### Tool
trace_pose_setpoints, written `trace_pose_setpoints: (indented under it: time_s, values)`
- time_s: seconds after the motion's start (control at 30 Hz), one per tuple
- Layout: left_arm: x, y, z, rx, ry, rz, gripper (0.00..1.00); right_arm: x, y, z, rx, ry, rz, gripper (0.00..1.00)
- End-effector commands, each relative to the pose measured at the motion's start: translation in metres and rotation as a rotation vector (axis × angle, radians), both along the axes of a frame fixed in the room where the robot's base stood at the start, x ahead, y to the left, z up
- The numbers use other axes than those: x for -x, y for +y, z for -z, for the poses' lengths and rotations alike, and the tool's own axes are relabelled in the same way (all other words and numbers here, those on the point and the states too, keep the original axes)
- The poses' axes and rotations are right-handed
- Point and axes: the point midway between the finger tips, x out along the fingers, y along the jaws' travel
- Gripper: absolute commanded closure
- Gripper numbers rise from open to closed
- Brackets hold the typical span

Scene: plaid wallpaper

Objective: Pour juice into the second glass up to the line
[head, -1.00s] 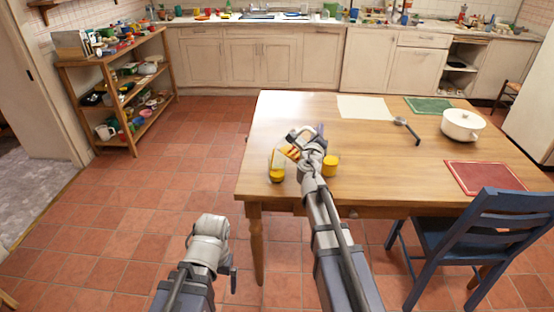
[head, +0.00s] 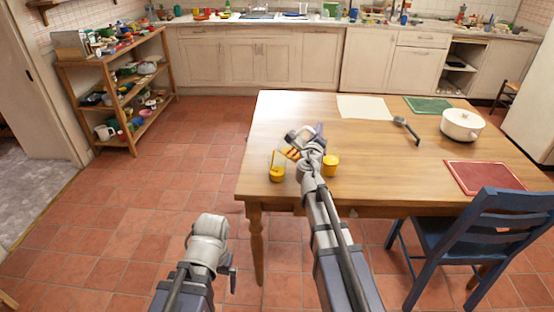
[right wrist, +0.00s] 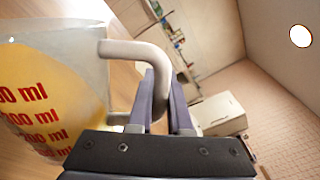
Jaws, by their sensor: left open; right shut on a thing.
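A clear measuring jug (head: 293,153) with yellow juice and red marks is tilted above the table's near left part. My right gripper (right wrist: 158,95) is shut on its bent handle (right wrist: 140,52); the red "ml" marks show in the right wrist view. A glass (head: 277,172) stands below and left of the jug, yellow in its lower part and clear above. Another glass (head: 331,166), with yellow juice, stands right of my right gripper, partly behind the arm. The fill lines are too small to make out. My left gripper (head: 233,279) is open and empty, low in front of the table.
The wooden table (head: 390,170) also bears a white pot (head: 462,124), a red mat (head: 484,177), a green mat (head: 428,105), a pale sheet (head: 364,107) and a dark-handled utensil (head: 407,129). A blue chair (head: 480,240) stands at the near right. The table's middle is clear.

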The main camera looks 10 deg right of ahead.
Motion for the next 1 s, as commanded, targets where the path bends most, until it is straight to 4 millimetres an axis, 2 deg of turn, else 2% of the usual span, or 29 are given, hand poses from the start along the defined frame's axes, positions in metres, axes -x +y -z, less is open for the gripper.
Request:
trace_pose_setpoints:
  time_s: [1.0]
  values:
    - [0.0, 0.0, -0.0014, 0.0, 0.0, 0.0, 0.0, -0.0005, -0.0008, -0.0014, 0.026, 0.013, 0.0, 1.0]
